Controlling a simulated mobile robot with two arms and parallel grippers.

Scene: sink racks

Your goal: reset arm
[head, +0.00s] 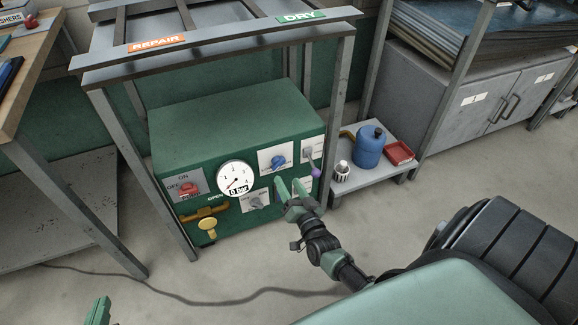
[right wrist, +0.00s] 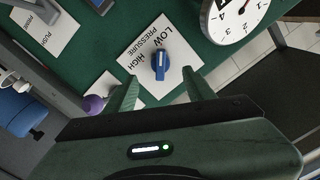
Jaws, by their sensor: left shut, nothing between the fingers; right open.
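My right gripper (head: 292,188) is open in front of the green machine (head: 235,115). In the right wrist view its two fingers (right wrist: 160,88) are spread, with the blue pressure knob (right wrist: 162,65) just beyond and between them. I cannot tell whether they touch it. The knob's plate reads LOW, HIGH and PRESSURE. In the head view the blue knob (head: 277,162) shows above the fingers, which cover part of the panel below it. My left gripper (head: 98,312) shows only as a green tip at the bottom left edge, shut and empty, away from the machine.
A blue canister (head: 369,147) and red tray (head: 399,152) stand right. The front floor is open, with a cable.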

